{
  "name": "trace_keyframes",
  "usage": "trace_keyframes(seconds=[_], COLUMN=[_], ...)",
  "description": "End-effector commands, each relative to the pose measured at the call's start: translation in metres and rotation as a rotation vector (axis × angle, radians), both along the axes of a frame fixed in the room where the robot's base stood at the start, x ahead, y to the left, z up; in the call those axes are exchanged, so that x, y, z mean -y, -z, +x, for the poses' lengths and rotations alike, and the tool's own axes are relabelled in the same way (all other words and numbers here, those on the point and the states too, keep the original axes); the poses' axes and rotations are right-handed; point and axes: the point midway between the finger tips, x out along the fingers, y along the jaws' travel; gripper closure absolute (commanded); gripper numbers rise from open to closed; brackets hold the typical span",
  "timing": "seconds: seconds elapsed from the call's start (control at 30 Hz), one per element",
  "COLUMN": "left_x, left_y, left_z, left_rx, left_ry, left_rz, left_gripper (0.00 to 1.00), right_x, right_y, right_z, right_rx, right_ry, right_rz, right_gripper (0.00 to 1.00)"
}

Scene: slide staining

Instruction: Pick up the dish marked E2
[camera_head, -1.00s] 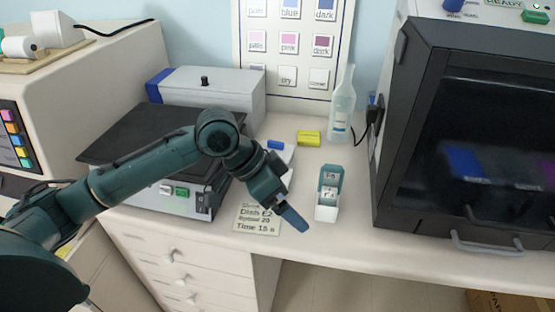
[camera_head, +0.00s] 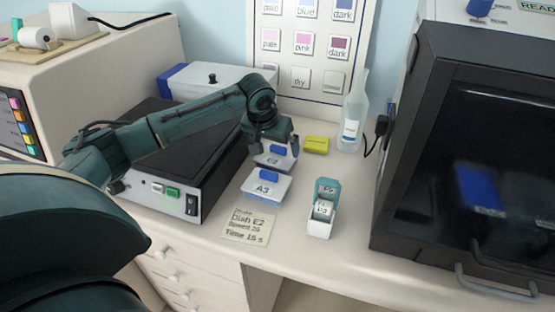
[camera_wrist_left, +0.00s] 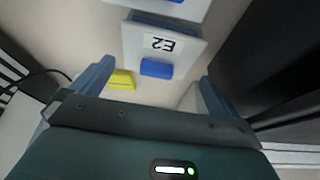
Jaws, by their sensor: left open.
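The dish marked E2 (camera_head: 262,161) is a pale dish with a white lid and a blue knob. It sits on the bench behind a similar dish marked A3 (camera_head: 262,188). In the left wrist view the E2 lid (camera_wrist_left: 188,50) is upside down and its blue knob (camera_wrist_left: 157,68) faces my gripper. My left gripper (camera_head: 274,148) is open over the E2 dish, its fingers pointing down on either side of the knob. In the wrist view the open fingers (camera_wrist_left: 153,85) show apart from the knob, with nothing between them held. My right gripper is not in view.
A black-topped device (camera_head: 165,150) stands left of the dishes. A yellow block (camera_head: 316,145) and a bottle (camera_head: 350,130) stand behind, to the right. A teal-lidded slide box (camera_head: 320,226) and a note (camera_head: 248,226) naming Dish E2 are in front. A dark cabinet (camera_head: 400,200) bounds the right.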

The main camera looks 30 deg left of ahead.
Motion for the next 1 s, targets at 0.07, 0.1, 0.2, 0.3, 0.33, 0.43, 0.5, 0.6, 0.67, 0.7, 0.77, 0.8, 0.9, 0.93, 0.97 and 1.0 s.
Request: trace_keyframes(seconds=[0.07,0.1,0.2,0.3,0.33,0.43,0.5,0.6,0.67,0.7,0.77,0.8,0.9,0.93,0.97,1.0], left_x=[0.0,0.0,0.0,0.001,0.001,0.0,0.0,0.0,0.0,0.0,0.0,0.0,0.0,0.0,0.0,0.0], left_y=[0.004,0.006,0.018,0.033,0.038,0.049,0.053,0.054,0.054,0.054,0.054,0.054,0.054,0.054,0.054,0.054], left_z=[0.001,0.002,0.004,0.007,0.009,0.014,0.015,0.016,0.016,0.016,0.016,0.016,0.016,0.016,0.016,0.016], left_rx=[0.0,-0.001,-0.004,-0.004,-0.003,-0.002,0.0,0.001,0.001,0.001,0.001,0.001,0.001,0.001,0.001,0.001], left_ry=[0.0,0.001,0.001,0.002,0.001,0.002,0.002,0.003,0.003,0.003,0.003,0.003,0.002,0.002,0.002,0.002], left_rz=[0.0,0.0,0.001,-0.001,0.0,0.0,0.0,0.001,0.001,0.0,0.0,0.0,0.0,0.0,0.0,0.0], left_gripper=[0.0,0.0,0.0,0.0,0.0,0.0,0.0,0.0,0.0,0.0,0.02,0.05,0.13,0.16,0.18,0.21], right_x=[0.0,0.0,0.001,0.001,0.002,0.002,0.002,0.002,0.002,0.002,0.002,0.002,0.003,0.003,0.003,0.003], right_y=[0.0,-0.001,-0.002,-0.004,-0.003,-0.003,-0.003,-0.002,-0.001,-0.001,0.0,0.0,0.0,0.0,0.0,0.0], right_z=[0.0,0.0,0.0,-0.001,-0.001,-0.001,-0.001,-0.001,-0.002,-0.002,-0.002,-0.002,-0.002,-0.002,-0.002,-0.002], right_rx=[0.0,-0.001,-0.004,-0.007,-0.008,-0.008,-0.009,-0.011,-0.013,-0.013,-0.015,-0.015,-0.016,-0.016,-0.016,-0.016], right_ry=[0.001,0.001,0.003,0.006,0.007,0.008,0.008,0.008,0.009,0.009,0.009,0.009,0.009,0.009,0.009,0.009], right_rz=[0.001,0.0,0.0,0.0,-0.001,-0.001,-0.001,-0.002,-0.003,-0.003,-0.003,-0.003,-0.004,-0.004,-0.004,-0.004], right_gripper=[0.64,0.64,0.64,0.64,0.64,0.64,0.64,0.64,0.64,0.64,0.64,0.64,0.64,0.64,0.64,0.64])
